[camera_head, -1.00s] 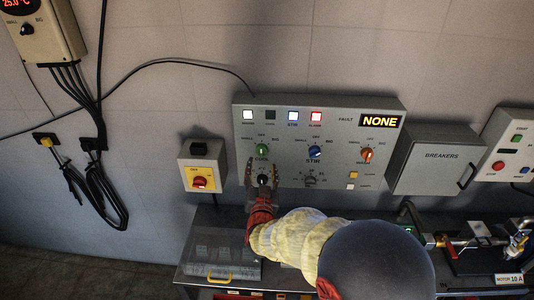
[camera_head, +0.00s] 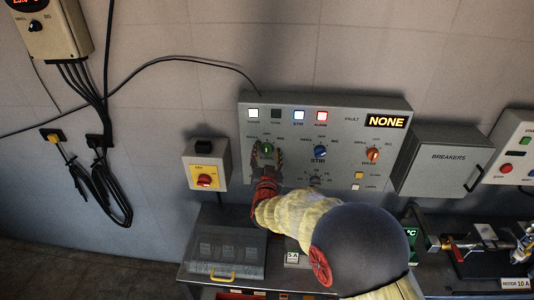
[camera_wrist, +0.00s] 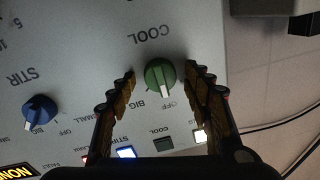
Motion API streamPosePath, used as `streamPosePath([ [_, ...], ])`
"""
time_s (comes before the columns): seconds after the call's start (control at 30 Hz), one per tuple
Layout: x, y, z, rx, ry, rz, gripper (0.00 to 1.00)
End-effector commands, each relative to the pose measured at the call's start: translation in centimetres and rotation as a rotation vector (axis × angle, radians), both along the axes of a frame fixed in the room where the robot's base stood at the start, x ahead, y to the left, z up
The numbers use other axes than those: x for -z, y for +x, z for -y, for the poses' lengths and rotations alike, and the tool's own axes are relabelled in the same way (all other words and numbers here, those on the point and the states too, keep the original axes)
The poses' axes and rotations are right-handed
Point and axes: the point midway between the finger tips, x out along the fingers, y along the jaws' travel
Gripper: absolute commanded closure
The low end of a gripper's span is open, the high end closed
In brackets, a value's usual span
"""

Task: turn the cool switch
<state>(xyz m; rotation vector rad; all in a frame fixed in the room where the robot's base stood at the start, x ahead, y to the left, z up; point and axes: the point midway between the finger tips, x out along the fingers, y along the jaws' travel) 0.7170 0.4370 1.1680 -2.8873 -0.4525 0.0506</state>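The cool switch is a green rotary knob (camera_head: 266,149) on the grey control panel (camera_head: 340,110). In the wrist view the green knob (camera_wrist: 160,77) sits between the two fingers, with the word COOL beside it and a pale pointer line on its face. My gripper (camera_head: 267,156) is at the panel, with one finger on each side of the knob. In the wrist view my gripper (camera_wrist: 160,80) is open, and gaps show between both fingers and the knob. The knob's label in the head view is hidden behind my gripper.
A blue stir knob (camera_head: 320,152) and an orange knob (camera_head: 373,154) are to the right on the panel. A yellow-red switch box (camera_head: 204,180) is at left. A breakers box (camera_head: 447,158) is at right. A bench with a clear-lidded case (camera_head: 225,252) lies below.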

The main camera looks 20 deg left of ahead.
Motion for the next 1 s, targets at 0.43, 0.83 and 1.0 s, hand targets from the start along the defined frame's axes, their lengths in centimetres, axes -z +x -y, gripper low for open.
streamPosePath([
  [0.43,0.01,-0.03,0.0,0.0,0.0,0.0,0.76],
  [0.83,0.03,-0.03,0.0,0.0,0.001,0.0,0.94],
  [1.0,0.14,-0.03,0.02,0.001,0.025,-0.005,0.94],
])
